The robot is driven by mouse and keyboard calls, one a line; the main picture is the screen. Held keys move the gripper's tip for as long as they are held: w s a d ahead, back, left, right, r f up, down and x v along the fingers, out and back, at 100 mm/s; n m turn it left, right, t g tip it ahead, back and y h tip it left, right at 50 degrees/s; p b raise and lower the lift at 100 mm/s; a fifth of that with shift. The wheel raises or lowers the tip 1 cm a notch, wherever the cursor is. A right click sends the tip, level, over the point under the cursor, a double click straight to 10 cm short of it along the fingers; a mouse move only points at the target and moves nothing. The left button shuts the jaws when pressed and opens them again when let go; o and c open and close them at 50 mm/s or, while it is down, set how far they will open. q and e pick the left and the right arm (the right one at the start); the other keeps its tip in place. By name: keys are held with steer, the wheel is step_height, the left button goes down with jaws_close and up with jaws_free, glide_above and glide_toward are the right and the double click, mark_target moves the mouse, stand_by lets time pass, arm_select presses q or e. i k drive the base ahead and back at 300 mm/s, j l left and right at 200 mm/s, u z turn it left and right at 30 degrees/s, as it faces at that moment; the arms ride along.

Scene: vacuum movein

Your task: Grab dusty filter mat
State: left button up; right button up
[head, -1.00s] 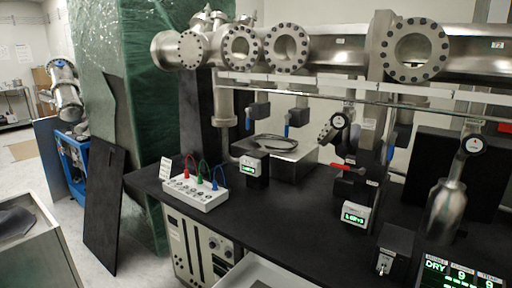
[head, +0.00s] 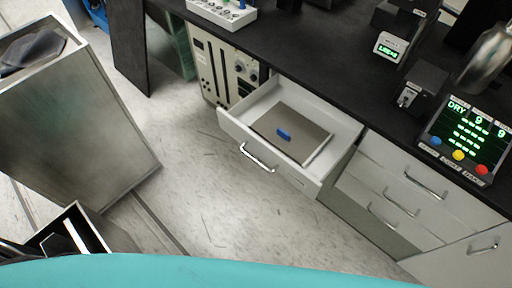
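A flat grey-brown mat-like panel (head: 290,136) with a small blue piece (head: 284,133) on it lies in an open white drawer (head: 234,124) under the black bench; it looks like the filter mat. A dark grey crumpled sheet (head: 34,50) lies in the top of a metal bin at the upper left. I cannot tell for sure which of the two is the dusty filter mat. Neither of my grippers shows in the head view.
The black bench (head: 330,62) carries a display panel (head: 465,138) at right. Closed drawers (head: 405,192) sit right of the open one. The metal bin (head: 75,120) stands at left. Pale floor (head: 215,190) between bin and drawer is clear.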

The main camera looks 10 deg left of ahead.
mark_target(300, 139)
steer(key=i+j+z, duration=0.3)
steer(key=z, duration=0.15)
steer(key=i+j+z, duration=0.3)
steer(key=z, duration=0.15)
steer(key=i+j+z, duration=0.2)
steer(key=j+z, duration=0.25)
steer(key=j, duration=0.15)
